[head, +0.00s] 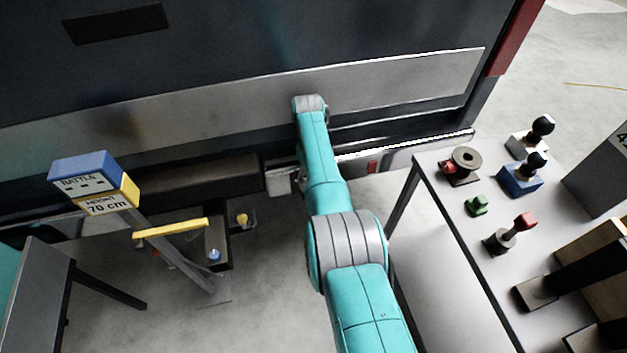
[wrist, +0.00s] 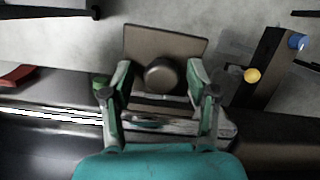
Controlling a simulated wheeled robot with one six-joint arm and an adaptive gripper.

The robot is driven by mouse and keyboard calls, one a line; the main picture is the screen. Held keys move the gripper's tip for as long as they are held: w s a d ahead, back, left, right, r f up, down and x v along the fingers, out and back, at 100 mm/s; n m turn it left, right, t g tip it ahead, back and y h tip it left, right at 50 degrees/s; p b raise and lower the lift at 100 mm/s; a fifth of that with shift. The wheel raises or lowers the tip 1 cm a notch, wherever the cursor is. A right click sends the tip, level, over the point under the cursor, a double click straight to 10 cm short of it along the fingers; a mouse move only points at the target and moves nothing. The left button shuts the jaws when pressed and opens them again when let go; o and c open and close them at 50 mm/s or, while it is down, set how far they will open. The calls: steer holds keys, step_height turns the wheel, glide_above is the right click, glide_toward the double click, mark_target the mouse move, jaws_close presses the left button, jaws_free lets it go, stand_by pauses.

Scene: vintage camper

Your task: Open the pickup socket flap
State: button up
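The pickup socket (wrist: 163,76) shows in the wrist view as a dark round part in front of a brown-grey rectangular plate (wrist: 180,43), which looks like its flap. I cannot tell how far the flap is swung. My gripper (wrist: 160,80) is open, one finger on each side of the round part, with nothing clearly clamped. Whether a finger touches the plate or socket is not clear. In the head view a small grey box (head: 279,182) under the vehicle's rear edge shows beside my arm. My gripper is hidden there behind my arm.
A white table (head: 450,235) with several coloured knobs and levers stands at the right. The vehicle's dark rear panel (head: 220,60) fills the back.

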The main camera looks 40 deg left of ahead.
steer(key=v, duration=0.7)
steer(key=shift+r, duration=0.2)
stand_by(0.6)
